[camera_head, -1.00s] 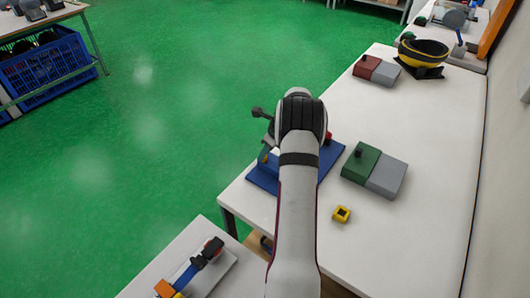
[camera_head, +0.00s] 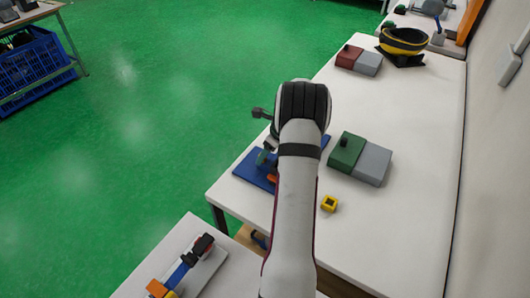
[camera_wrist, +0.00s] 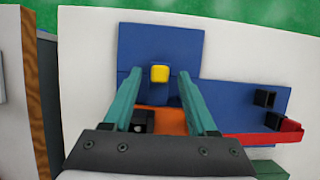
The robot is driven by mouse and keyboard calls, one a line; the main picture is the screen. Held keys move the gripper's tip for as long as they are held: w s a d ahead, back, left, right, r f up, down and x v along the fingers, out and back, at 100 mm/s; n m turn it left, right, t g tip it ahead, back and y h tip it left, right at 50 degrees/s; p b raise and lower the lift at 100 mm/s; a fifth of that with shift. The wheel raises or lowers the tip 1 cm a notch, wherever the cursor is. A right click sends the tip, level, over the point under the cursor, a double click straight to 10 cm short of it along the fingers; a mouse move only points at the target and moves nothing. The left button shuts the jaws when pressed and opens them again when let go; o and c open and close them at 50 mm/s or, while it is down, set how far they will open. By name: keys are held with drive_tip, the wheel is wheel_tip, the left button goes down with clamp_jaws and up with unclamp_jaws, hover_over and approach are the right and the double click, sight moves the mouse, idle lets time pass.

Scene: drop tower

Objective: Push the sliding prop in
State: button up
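A blue fixture (camera_head: 252,170) stands near the left edge of the white table, partly hidden by my arm. It also shows in the wrist view (camera_wrist: 225,95), with a yellow block (camera_wrist: 160,73), an orange part (camera_wrist: 170,121), a red bar (camera_wrist: 262,138) and black blocks (camera_wrist: 264,99) on or beside it. I cannot tell for certain which part is the sliding prop. My gripper (camera_wrist: 160,76) has its two teal fingers apart over the fixture. The yellow block appears between the fingertips; contact cannot be told. In the head view the fingers are mostly hidden.
A green block (camera_head: 347,150) and a grey block (camera_head: 372,164) sit to the right. A small yellow square piece (camera_head: 329,203) lies nearer. A yellow-black bowl (camera_head: 404,42) stands far back. The right side of the table is clear.

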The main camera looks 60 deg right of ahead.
drive_tip(key=v, duration=1.5)
drive_tip(key=shift+s+r, duration=0.2)
drive_tip(key=shift+r, duration=0.15)
